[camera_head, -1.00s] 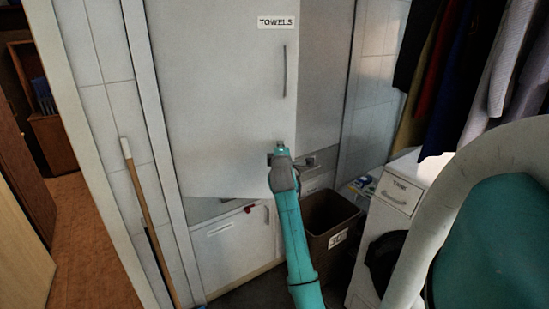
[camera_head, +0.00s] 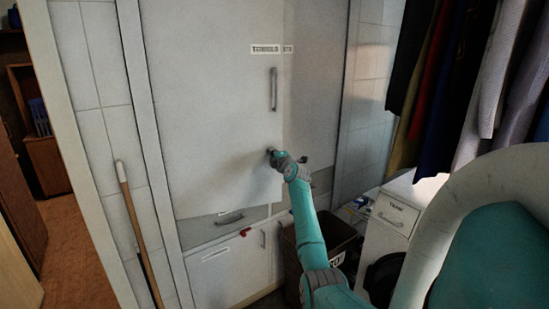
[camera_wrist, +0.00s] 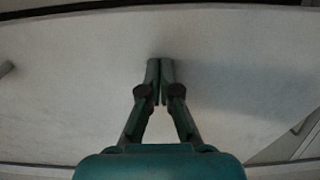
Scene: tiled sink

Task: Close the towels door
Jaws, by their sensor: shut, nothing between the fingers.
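The towels door (camera_head: 215,110) is the large pale upper cabinet door in the head view, with a vertical handle (camera_head: 273,90) near its right edge. Its label (camera_head: 272,49) looks blurred. My gripper (camera_head: 272,153) is at the door's lower right part, below the handle. In the wrist view my gripper (camera_wrist: 160,62) has its fingers together with nothing between them, tips at or very near the pale door surface (camera_wrist: 80,80). Exact contact is hard to tell.
A drawer handle (camera_head: 228,218) and a lower white cabinet (camera_head: 220,265) are below the door. Clothes (camera_head: 470,90) hang at right. A wooden stick (camera_head: 133,220) leans on the tiles at left.

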